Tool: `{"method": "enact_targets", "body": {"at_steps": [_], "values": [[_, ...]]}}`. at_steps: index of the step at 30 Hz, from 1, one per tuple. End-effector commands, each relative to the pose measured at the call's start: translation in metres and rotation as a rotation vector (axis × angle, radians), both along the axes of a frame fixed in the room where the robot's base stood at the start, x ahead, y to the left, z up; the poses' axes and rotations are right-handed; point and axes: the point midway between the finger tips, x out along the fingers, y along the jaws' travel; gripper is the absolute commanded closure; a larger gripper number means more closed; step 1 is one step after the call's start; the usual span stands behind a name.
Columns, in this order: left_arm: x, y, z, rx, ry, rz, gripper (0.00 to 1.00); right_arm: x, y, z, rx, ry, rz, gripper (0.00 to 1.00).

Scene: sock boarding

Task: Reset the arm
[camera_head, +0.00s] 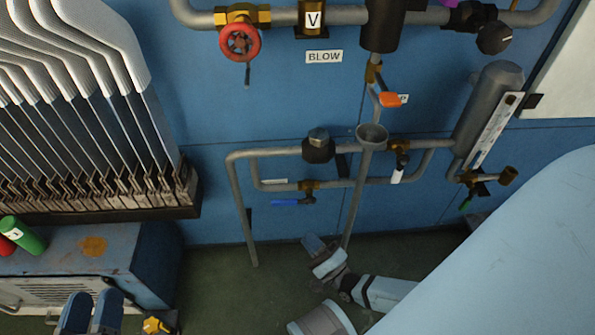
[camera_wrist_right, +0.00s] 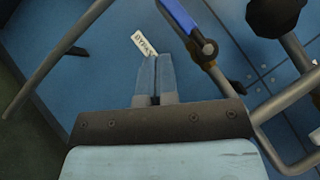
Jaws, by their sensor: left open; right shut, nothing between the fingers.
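My left gripper (camera_head: 91,310) is at the bottom left of the head view, in front of the blue cabinet. Its two blue fingers stand apart, with nothing seen between them. My right gripper (camera_head: 312,243) is low in the middle, in front of the pipe legs and below the blue valve lever (camera_head: 285,202). In the right wrist view its fingertips (camera_wrist_right: 156,62) are together and hold nothing. There they appear just below the BYPASS label (camera_wrist_right: 144,45) and left of the blue lever (camera_wrist_right: 182,20); I cannot tell the gap in depth.
Grey pipework (camera_head: 240,195) with valves runs along the blue wall (camera_head: 220,90). A rack of several white boards (camera_head: 75,60) stands at the left above a blue cabinet (camera_head: 145,265) with green and red cylinders (camera_head: 26,236).

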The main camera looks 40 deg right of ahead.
Motion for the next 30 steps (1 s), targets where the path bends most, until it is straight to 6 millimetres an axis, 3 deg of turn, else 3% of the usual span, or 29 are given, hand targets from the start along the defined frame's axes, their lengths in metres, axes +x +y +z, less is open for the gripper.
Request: {"method": "enact_targets", "body": {"at_steps": [6,24,27,30], "values": [[-0.001,0.000,0.002,-0.005,-0.005,0.002,0.57,-0.018,-0.003,-0.006,0.000,-0.001,0.000,1.00],[-0.002,0.000,-0.002,0.006,0.002,-0.002,0.57,-0.019,-0.003,-0.006,0.000,-0.001,0.000,1.00],[-0.001,0.002,0.001,0.015,0.019,0.006,0.57,-0.019,-0.003,0.005,0.000,-0.001,0.000,1.00],[0.003,0.006,0.006,0.047,0.061,0.027,0.57,-0.018,-0.003,0.033,0.000,-0.001,0.000,1.00]]}}
